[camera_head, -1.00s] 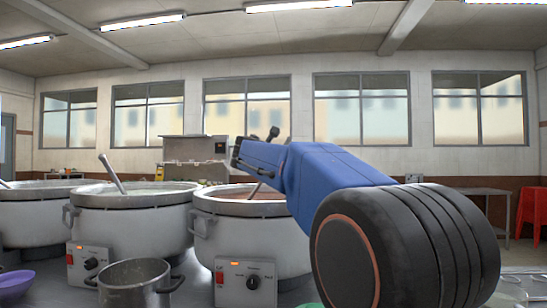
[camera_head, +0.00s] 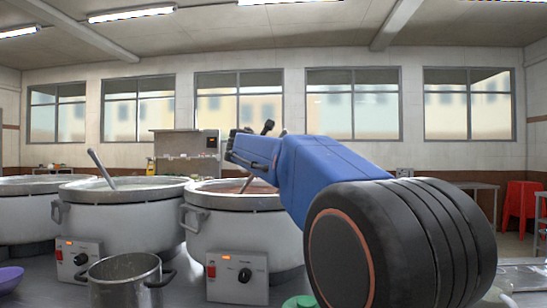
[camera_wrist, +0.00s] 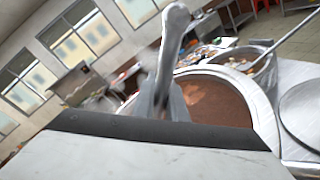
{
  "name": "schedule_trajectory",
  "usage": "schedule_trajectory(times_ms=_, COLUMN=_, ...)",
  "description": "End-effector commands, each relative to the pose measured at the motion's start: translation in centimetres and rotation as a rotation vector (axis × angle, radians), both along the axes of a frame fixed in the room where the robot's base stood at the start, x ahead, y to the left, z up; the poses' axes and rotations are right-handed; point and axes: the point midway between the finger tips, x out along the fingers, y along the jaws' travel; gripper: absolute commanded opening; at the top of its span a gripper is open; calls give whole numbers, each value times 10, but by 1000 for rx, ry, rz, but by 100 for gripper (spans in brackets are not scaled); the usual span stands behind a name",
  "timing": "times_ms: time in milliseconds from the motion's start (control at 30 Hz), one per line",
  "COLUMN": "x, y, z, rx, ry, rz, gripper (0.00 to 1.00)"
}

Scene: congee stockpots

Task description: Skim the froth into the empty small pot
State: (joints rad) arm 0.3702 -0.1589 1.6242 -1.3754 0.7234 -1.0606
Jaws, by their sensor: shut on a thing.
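The right-hand stockpot (camera_head: 235,232) holds a reddish-brown liquid, also seen in the wrist view (camera_wrist: 222,108). A paler patch (camera_wrist: 203,92) lies on that liquid; I cannot tell whether it is froth. My gripper (camera_head: 243,148) is above this pot, shut on the handle of a long metal utensil (camera_wrist: 174,32). In the head view the utensil's shaft (camera_head: 248,183) slants down toward the liquid; its lower end is hidden. The small metal pot (camera_head: 124,287) stands at the front left, in front of the stockpots. Its visible inside looks empty, but its bottom is hidden.
A middle stockpot (camera_head: 125,220) with a ladle (camera_head: 102,168) and another stockpot (camera_head: 28,215) stand to the left. A purple bowl (camera_head: 8,278) is at the left edge. The wrist view shows another pot (camera_wrist: 262,76) with a long handle and a round lid-like disc (camera_wrist: 304,112).

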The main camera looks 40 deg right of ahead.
Motion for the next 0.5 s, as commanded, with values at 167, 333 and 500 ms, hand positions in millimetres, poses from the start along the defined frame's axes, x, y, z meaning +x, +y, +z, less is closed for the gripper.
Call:
schedule_trajectory(times_ms=167, x=0, y=0, z=18, rx=1, ry=-2, rz=0, gripper=0)
schedule_trajectory(times_ms=333, x=0, y=0, z=35, rx=0, ry=-3, rz=0, gripper=0)
schedule_trajectory(times_ms=500, x=0, y=0, z=51, rx=0, ry=-2, rz=1, gripper=0)
